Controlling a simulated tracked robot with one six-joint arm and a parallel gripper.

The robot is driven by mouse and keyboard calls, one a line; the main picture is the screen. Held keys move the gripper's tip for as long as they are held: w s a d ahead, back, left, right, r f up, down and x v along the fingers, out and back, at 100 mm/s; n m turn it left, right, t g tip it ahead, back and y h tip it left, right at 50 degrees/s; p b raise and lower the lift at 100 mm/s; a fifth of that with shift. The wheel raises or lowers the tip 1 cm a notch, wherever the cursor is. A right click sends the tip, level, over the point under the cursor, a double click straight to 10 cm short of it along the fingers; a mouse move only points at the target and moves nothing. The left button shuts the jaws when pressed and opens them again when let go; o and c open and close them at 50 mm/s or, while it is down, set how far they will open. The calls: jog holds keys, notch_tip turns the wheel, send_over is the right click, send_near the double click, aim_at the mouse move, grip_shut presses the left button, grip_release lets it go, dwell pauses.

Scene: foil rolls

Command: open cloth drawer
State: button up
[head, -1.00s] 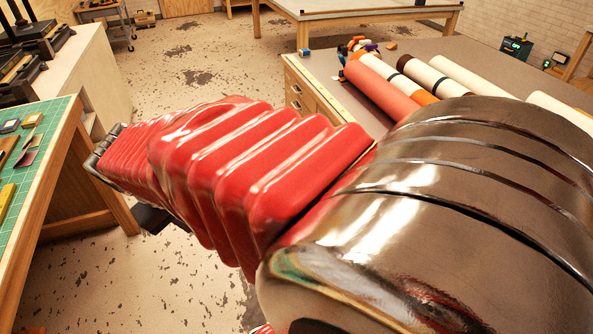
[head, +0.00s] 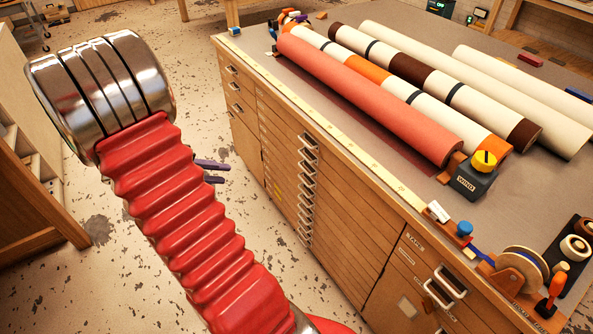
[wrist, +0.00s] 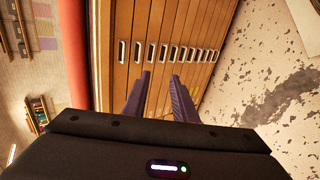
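The wooden cabinet under the worktable has a stack of shallow drawers (head: 290,170) with pale bar handles (head: 307,175); all look shut. The stack also shows in the wrist view (wrist: 180,25), its handles (wrist: 165,52) in a row. I cannot tell which is the cloth drawer. My gripper (head: 214,172) is left of the cabinet front in the head view, partly hidden behind my red arm sleeve. In the wrist view my gripper (wrist: 161,92) has its two purple fingers apart, pointing at the drawer fronts, nothing between them. I see no contact with a handle.
Rolls of material (head: 365,95) lie on the tabletop (head: 330,30). A tape dispenser (head: 520,270) and a dark box with a yellow knob (head: 477,180) stand near its front edge. More handled drawers (head: 445,290) are at the right. The floor (head: 110,270) beside the cabinet is bare.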

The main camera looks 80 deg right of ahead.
jog(key=s+d+f+g+h, duration=0.1)
jog(key=s+d+f, duration=0.3)
jog(key=d+f, duration=0.3)
jog(key=s+d+f+g+h, duration=0.2)
jog(key=s+d+f, duration=0.2)
jog(key=d+f, duration=0.4)
notch_tip(320, 180, down, 2)
jog(key=shift+f+h, duration=0.1)
jog(key=shift+h, duration=0.2)
jog(key=shift+d, duration=0.1)
jog(key=x, duration=1.3)
jog(key=shift+s+d, duration=0.15)
jog(key=shift+s, duration=0.15)
jog(key=c, duration=0.6)
grip_shut()
jog(key=shift+f, duration=0.1)
